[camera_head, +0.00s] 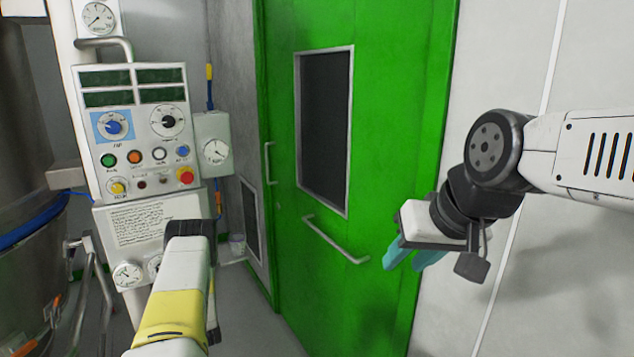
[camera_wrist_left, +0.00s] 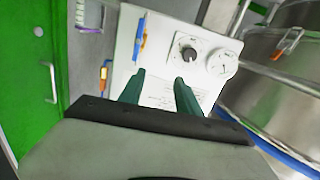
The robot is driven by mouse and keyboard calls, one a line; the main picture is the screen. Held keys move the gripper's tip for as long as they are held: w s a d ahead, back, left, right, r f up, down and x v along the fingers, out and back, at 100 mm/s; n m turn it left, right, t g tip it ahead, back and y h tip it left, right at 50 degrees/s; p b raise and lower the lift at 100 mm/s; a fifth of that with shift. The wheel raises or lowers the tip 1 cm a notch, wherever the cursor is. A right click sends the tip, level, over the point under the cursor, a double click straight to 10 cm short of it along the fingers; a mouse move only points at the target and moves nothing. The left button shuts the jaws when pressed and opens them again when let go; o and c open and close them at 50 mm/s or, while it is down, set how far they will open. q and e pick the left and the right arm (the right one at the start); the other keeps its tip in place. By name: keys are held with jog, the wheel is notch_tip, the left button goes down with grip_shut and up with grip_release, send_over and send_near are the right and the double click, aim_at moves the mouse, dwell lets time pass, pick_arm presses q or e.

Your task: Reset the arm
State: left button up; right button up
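My right arm comes in from the right in the head view.
A control panel (camera_head: 137,128) with dials, buttons and an emergency stop stands behind my left arm. A steel vessel (camera_head: 28,285) with a blue band is at far left. A green door (camera_head: 395,110) with a bar handle (camera_head: 335,240) closes the back. Some grey floor (camera_head: 258,325) is clear.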

pick_arm(q)
jog(key=w+d+r+g+h, duration=0.1)
jog(key=d+r+h, duration=0.15)
jog(key=r, duration=0.65)
jog(key=w+d+r+g+h, duration=0.1)
jog(key=d+r, duration=0.3)
jog(key=r, duration=0.4)
jog(key=d+r+g+h, duration=0.15)
jog(key=d+r, duration=0.25)
jog(key=r, duration=0.5)
jog(key=s+d+r+m+h, duration=0.3)
jog(key=s+d+r, duration=0.7)
jog(key=s+r, duration=0.15)
jog(key=s+d+r+m+g+h, duration=0.1)
jog(key=s+d, duration=0.2)
jog(key=s, duration=0.7)
jog(key=s+d+r+m+g+h, duration=0.1)
jog(key=s+d+m+g, duration=0.1)
jog(key=s, duration=0.9)
jog(key=s+d+r+m+g+h, duration=0.1)
jog(key=s+d+r+g, duration=0.1)
jog(key=s, duration=0.8)
jog(key=shift+s+d, duration=0.15)
jog(key=shift+d, duration=0.75)
jog(key=shift+a, duration=0.15)
